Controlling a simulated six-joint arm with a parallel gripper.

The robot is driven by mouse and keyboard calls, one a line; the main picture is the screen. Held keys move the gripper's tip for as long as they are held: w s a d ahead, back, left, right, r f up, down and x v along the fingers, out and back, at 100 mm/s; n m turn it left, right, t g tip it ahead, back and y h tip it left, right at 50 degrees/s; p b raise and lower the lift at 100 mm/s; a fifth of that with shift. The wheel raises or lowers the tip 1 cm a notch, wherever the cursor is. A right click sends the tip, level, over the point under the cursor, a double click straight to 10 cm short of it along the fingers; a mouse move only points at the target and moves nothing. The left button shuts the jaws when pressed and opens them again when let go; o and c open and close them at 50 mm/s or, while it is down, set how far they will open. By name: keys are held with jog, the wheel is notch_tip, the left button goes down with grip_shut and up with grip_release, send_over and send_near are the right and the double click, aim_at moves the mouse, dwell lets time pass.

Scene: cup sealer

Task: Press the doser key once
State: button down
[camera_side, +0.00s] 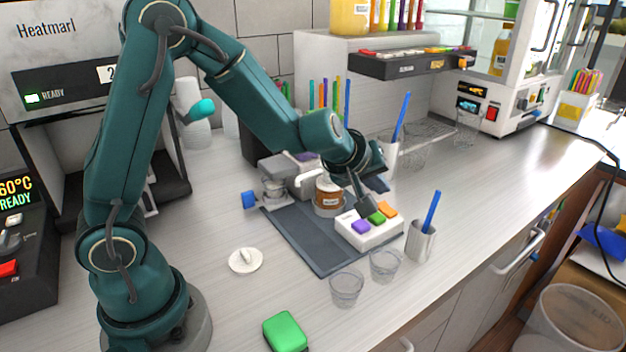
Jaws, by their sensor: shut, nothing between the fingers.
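A small white box (371,236) with purple, green and orange keys on top stands on a dark mat (308,246); I cannot tell from the picture which key is the doser key. The purple key (361,227) is at the left, the green key (377,218) in the middle and the orange key (387,209) at the right. My gripper (369,209) is shut and empty, pointing down at the back edge of the box, close to the green key. I cannot tell whether its tips touch a key.
Two clear cups (346,288) stand in front of the box. A metal cup with a blue stick (421,243) is at its right. A brown-labelled jar (329,196) stands behind it. A white lid (245,261) and green block (285,332) lie on open counter at the left.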

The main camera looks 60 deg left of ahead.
aim_at(375, 220)
jog(key=shift+f, duration=1.85)
jog(key=shift+f, duration=0.1)
dwell(0.6)
jog(key=shift+f, duration=0.3)
jog(key=shift+f, duration=0.45)
dwell(0.6)
jog(key=shift+r, duration=0.9)
jog(key=shift+r, duration=0.1)
jog(key=shift+r, duration=2.4)
dwell(0.6)
